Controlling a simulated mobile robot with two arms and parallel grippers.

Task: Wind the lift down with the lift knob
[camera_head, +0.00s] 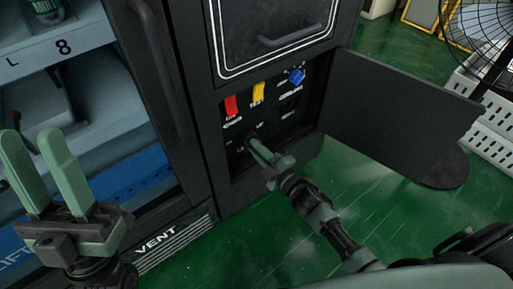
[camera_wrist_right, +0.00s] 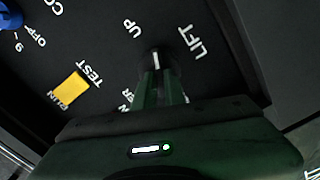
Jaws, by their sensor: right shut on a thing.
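The lift knob (camera_wrist_right: 155,60) is a small dark knob with a white pointer line, beside the white LIFT and UP labels on the black control panel. My right gripper (camera_wrist_right: 158,82) is shut on it, with its two green fingers on either side. In the head view the right gripper (camera_head: 256,147) reaches into the panel's lower part, and its fingers mostly hide the knob. Another label by the fingers is partly hidden. My left gripper (camera_head: 38,143) is open and empty, raised in front of the blue vending cabinet at the left.
The panel also carries a red switch (camera_head: 232,106), a yellow TEST switch (camera_head: 259,92) and a blue knob (camera_head: 296,76). Its dark door (camera_head: 400,115) stands open to the right. A fan (camera_head: 487,35) and white crate (camera_head: 490,125) stand further right. Green floor (camera_head: 265,240) lies below.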

